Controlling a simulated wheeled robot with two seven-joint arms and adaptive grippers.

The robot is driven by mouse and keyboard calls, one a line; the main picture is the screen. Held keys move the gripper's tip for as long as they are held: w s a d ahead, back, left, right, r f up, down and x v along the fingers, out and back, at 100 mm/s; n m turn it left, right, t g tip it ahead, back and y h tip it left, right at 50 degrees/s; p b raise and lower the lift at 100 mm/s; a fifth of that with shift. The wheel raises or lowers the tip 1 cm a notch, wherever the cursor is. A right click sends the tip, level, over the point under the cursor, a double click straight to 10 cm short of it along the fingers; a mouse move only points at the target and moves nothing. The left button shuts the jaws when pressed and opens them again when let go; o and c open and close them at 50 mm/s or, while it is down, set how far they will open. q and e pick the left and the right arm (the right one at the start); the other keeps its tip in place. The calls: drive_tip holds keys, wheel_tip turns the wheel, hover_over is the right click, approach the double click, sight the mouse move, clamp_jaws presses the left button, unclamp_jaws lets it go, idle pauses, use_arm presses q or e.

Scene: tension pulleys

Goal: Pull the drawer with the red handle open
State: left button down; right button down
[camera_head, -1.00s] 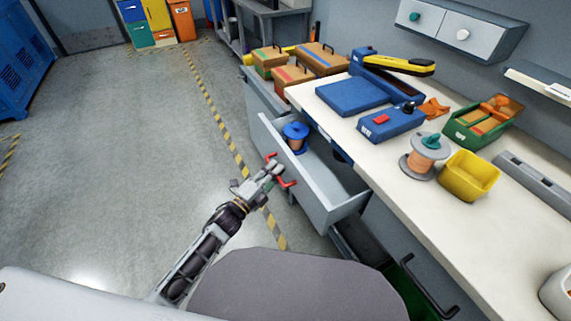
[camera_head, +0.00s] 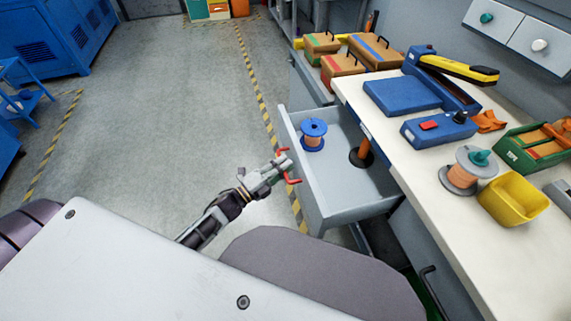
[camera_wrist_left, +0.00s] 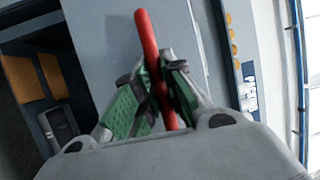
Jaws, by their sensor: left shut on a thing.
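The grey drawer (camera_head: 318,197) with the red handle (camera_head: 293,181) is pulled well out from under the workbench. Inside it are a blue spool (camera_head: 313,133) with an orange winding and, deeper in, an orange post on a dark round base (camera_head: 361,153). My left gripper (camera_head: 281,166) is at the drawer front, shut on the red handle. In the left wrist view the red handle (camera_wrist_left: 147,35) runs between the two green-padded fingers of the left gripper (camera_wrist_left: 158,88). My right gripper is not in view.
The workbench top (camera_head: 424,178) holds a blue device (camera_head: 438,128), a spool (camera_head: 468,171), a yellow bin (camera_head: 513,200) and a green tray (camera_head: 535,150). Boxes (camera_head: 343,68) stand beyond the drawer. Open floor (camera_head: 190,110) lies to the left.

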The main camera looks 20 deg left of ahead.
use_arm(q)
drive_tip(key=shift+f, duration=0.1)
drive_tip(key=c, duration=1.5)
unclamp_jaws()
drive_tip(key=shift+v, duration=5.95)
